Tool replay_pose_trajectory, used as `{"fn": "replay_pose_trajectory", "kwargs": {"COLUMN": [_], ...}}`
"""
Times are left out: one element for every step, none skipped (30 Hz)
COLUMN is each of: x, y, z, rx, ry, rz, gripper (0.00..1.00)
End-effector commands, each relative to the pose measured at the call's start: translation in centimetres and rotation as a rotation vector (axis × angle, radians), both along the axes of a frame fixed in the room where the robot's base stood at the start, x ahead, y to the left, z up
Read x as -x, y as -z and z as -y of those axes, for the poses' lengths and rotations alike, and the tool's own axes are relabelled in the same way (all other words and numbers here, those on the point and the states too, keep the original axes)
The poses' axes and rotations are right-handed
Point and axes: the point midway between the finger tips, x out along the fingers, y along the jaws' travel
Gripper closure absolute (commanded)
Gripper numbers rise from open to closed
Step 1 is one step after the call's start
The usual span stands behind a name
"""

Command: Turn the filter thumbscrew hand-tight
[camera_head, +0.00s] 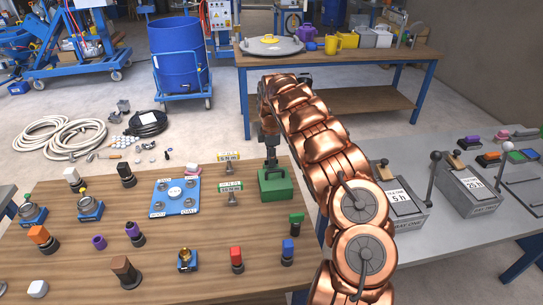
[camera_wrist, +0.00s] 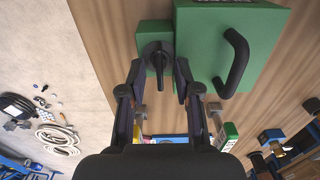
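A green block (camera_head: 277,186) sits near the far edge of the wooden table, below my gripper (camera_head: 270,148). In the wrist view the green block (camera_wrist: 245,60) has a black bent handle (camera_wrist: 236,62) and a smaller green part with a round black knob (camera_wrist: 157,52) and short stem. I cannot tell for sure that this knob is the filter thumbscrew. My gripper (camera_wrist: 160,78) is open, its fingers on either side of the stem, with visible gaps. Contact with the knob is not visible.
A blue plate with round fittings (camera_head: 175,197), yellow and green labelled tags (camera_head: 230,187) and several coloured knobs stand on the wooden table (camera_head: 120,275). Grey boxes with levers (camera_head: 403,203) stand on the right table. Hoses (camera_head: 70,136) lie on the floor behind.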

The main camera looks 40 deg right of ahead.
Motion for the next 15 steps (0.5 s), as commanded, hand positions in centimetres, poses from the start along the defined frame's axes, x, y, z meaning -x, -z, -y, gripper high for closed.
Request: {"fn": "replay_pose_trajectory", "kwargs": {"x": [0.04, 0.03, 0.03, 0.02, 0.01, 0.02, 0.01, 0.01, 0.00, 0.00, 0.00, 0.00, 0.00, 0.00, 0.00], "y": [0.10, 0.13, 0.15, 0.14, 0.14, 0.13, 0.12, 0.12, 0.12, 0.11, 0.11, 0.11, 0.10, 0.10, 0.10], "z": [0.03, 0.03, 0.03, 0.04, 0.04, 0.04, 0.04, 0.04, 0.03, 0.03, 0.03, 0.03, 0.03, 0.03, 0.03], "rx": [0.000, 0.000, 0.000, 0.000, 0.000, 0.001, 0.001, 0.001, 0.001, 0.001, 0.001, 0.001, 0.001, 0.001, 0.001], "ry": [0.001, 0.001, 0.001, 0.001, 0.001, 0.001, 0.001, 0.001, 0.001, 0.000, 0.001, 0.000, 0.001, 0.001, 0.000], "rz": [0.000, 0.000, 0.000, 0.001, 0.001, 0.000, 0.000, 0.000, 0.000, 0.000, 0.000, 0.000, 0.000, 0.000, 0.000], "gripper": [0.68, 0.68, 0.68, 0.68, 0.68, 0.68, 0.68, 0.71, 0.75, 0.78, 0.81, 0.85, 0.89, 0.92, 0.96]}}
